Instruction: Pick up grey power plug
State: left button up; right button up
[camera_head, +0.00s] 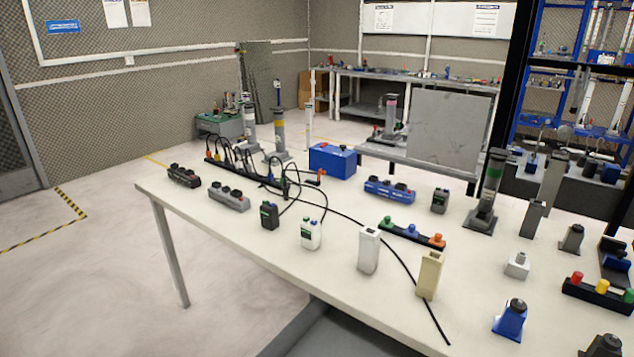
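On the white table (330,275), small plug-like blocks stand on the right side. One is dark grey with a dark top (572,239), near a tall grey post. A lighter grey-white block with a round knob (517,266) stands to its left and nearer. A blue block with a dark knob (510,320) is nearer still. A dark block (604,347) is cut off at the bottom edge. I cannot tell for certain which grey block is the power plug. All stand upright with nothing holding them. Neither of my grippers is in view.
A white box (369,250) and a beige box (430,275) stand mid-table, with a black cable passing by them. A black strip with coloured knobs (598,295) lies at right. A black strip (410,232) lies farther back. The left front of the table is clear.

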aim_at(248, 168)
jog(key=i+j+z, duration=0.1)
jog(key=j, duration=0.3)
jog(key=i+j+z, duration=0.1)
jog(key=j, duration=0.3)
jog(key=i+j+z, duration=0.1)
jog(key=j, duration=0.3)
jog(key=i+j, duration=0.2)
jog(key=j, duration=0.25)
jog(key=i+j+z, duration=0.15)
jog(key=j, duration=0.25)
jog(key=i+j+z, duration=0.15)
jog(key=j+z, duration=0.2)
jog(key=j, duration=0.85)
jog(key=j+z, duration=0.35)
jog(key=j, duration=0.85)
jog(key=i, duration=0.05)
